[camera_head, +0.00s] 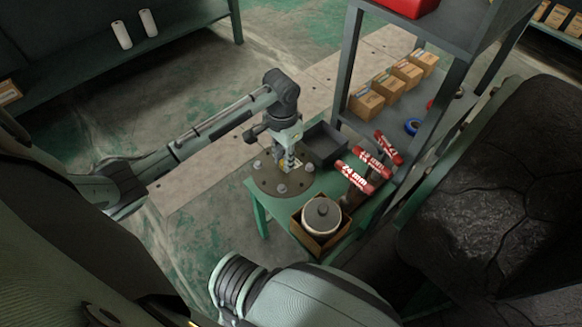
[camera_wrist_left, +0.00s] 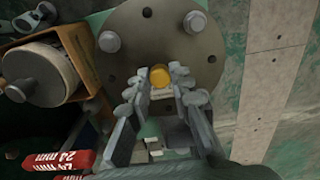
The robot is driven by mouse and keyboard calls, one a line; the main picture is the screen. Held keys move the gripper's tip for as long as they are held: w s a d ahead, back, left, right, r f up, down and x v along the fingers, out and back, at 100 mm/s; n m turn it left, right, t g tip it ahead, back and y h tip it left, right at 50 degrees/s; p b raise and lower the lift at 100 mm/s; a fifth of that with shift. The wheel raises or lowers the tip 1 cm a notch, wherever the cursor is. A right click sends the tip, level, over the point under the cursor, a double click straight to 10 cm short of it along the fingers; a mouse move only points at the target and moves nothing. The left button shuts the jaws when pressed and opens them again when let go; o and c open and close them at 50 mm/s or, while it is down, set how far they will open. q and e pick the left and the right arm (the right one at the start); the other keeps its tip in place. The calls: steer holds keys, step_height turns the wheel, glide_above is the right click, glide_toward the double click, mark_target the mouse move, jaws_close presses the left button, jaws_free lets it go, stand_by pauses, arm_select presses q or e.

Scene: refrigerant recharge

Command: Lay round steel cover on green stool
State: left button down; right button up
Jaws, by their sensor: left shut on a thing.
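The round steel cover (camera_head: 268,183) is a dark brown-grey disc with several pale bolts around its rim and a yellow part near its middle. It is at the left end of the green stool (camera_head: 327,183), partly past the stool's edge; I cannot tell whether it rests there or hangs just above. My left gripper (camera_head: 286,164) points down at the cover's middle. In the left wrist view the gripper's fingers (camera_wrist_left: 176,88) close at the yellow part (camera_wrist_left: 187,73) of the cover (camera_wrist_left: 165,40). The fingers hide the cover's near side. My right gripper is out of view.
A black tray (camera_head: 324,144), a box (camera_head: 298,232) with a lidded pot (camera_head: 322,214) and red-labelled cylinders (camera_head: 355,177) crowd the stool. A grey shelf (camera_head: 425,127) with cartons (camera_head: 385,86) stands behind. Floor left of the stool is clear.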

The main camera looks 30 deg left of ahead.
arm_select(q)
steer(key=shift+w+d+f, duration=0.3)
steer(key=shift+w, duration=0.15)
steer(key=shift+w+d+f, duration=0.25)
steer(key=shift+w+d, duration=0.05)
steer(key=shift+w, duration=0.15)
step_height(320, 180, down, 4)
steer(key=shift+r, duration=0.2)
steer(key=shift+f, duration=0.15)
steer(key=c, duration=1.4)
jaws_free()
steer(key=shift+s+f, duration=0.1)
steer(key=shift+o, duration=0.2)
step_height(320, 180, up, 12)
